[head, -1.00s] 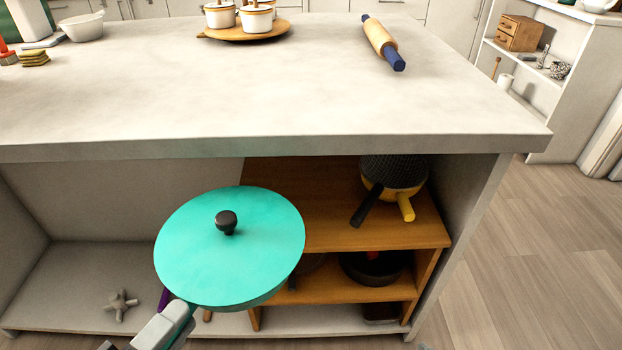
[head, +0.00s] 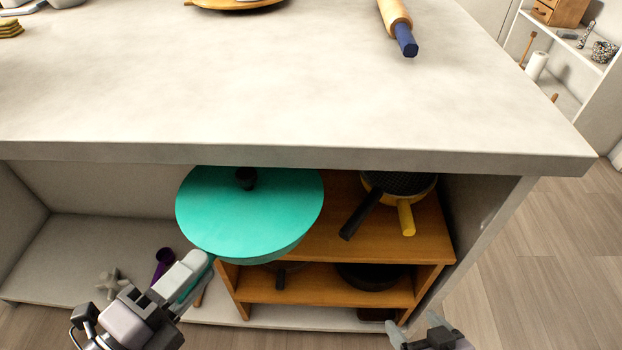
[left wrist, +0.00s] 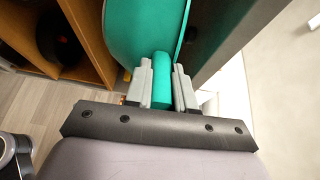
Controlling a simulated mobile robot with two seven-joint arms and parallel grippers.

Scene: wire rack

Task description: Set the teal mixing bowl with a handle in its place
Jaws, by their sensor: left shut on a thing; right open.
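The teal mixing bowl (head: 250,215) has a flat round teal top with a black knob and a handle. My left gripper (head: 195,270) is shut on its handle. In the left wrist view the teal handle (left wrist: 162,82) sits between the two grey fingers, with the bowl (left wrist: 140,30) beyond. The bowl is roughly level at the counter's open front, over the left part of the wooden rack's upper shelf (head: 330,243). The picture does not settle whether it touches the shelf. My right gripper (head: 425,335) is open and empty at the bottom edge.
Pans with a black and a yellow handle (head: 405,215) stand at the upper shelf's right. A dark pan (head: 370,276) is on the shelf below. The countertop (head: 300,158) overhangs closely. A purple thing (head: 162,265) and a grey star-shaped thing (head: 112,283) lie left.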

